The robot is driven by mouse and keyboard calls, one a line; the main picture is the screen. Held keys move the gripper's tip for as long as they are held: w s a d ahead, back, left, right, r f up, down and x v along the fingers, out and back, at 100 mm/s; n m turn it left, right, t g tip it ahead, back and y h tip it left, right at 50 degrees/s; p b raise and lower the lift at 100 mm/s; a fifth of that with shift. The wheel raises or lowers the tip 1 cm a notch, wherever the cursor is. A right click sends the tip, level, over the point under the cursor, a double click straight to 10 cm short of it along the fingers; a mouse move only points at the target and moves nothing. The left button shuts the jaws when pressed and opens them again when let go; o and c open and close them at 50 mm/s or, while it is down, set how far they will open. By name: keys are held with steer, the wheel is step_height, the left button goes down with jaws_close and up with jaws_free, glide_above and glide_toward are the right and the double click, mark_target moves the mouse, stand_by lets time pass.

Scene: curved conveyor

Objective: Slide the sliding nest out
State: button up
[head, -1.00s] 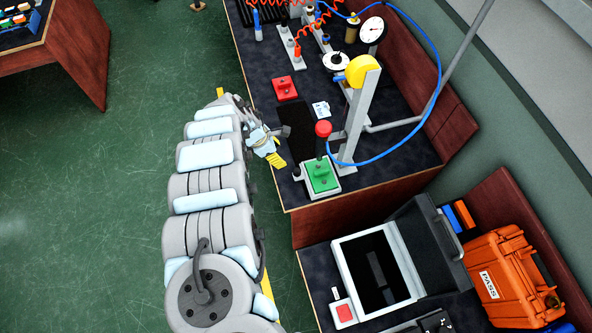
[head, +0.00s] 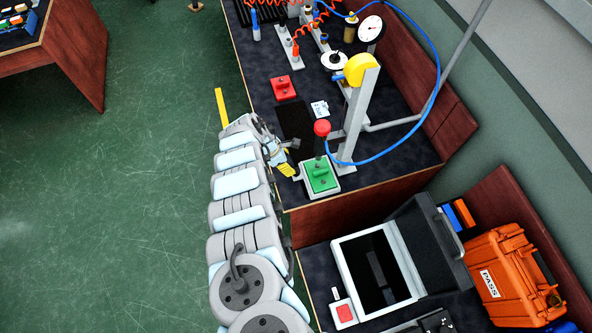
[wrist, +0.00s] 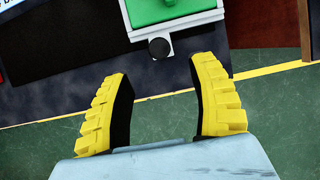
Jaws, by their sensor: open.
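The sliding nest is a light grey plate (head: 332,191) carrying a green block (head: 320,178), on the dark bench near its front corner. In the wrist view the green block (wrist: 165,12) sits on the pale plate (wrist: 190,22), and a dark round knob (wrist: 159,48) sticks out from the plate's edge. My gripper (head: 291,172) is at the bench edge, just left of the nest. In the wrist view my gripper (wrist: 163,68) is open, its two yellow-backed fingers on either side of and slightly short of the knob, with nothing between them.
A post with a yellow cap (head: 361,70) and a red-knobbed lever (head: 322,128) stand beside the nest. A red block (head: 283,87) lies farther back. A lower bench holds an open case (head: 430,245) and an orange case (head: 505,278). The green floor at left is clear.

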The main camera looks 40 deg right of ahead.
mark_target(296, 170)
steer(key=b+x, duration=0.3)
steer(key=x, duration=0.4)
steer(key=shift+b+x, duration=0.85)
steer(key=shift+b, duration=0.15)
steer(key=shift+w, duration=0.1)
steer(key=shift+c, duration=0.2)
jaws_close()
